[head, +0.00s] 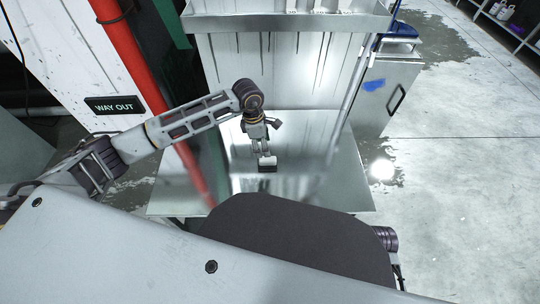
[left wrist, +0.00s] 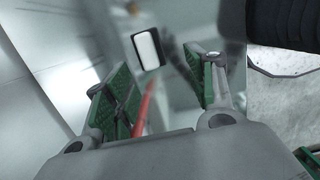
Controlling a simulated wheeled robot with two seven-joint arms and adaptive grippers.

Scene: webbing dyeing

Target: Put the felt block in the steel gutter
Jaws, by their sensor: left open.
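The felt block (head: 267,165), small and black with a white top face, lies on the shiny steel worktop. It also shows in the left wrist view (left wrist: 148,50), beyond the fingertips and not between the pads. My left gripper (head: 264,154) is directly above or just behind the block, fingers pointing down. In the left wrist view its green-padded fingers (left wrist: 160,88) are apart with nothing between them. A long steel trough-like ledge (head: 260,23) runs along the top of the back panel and looks like the steel gutter. My right gripper is not in view.
The steel worktop (head: 335,190) is bare around the block and mirrors the panel behind it. A red pipe (head: 128,58) and a "WAY OUT" sign (head: 113,104) stand at left. A grey cabinet (head: 385,95) stands at right, with open floor beyond.

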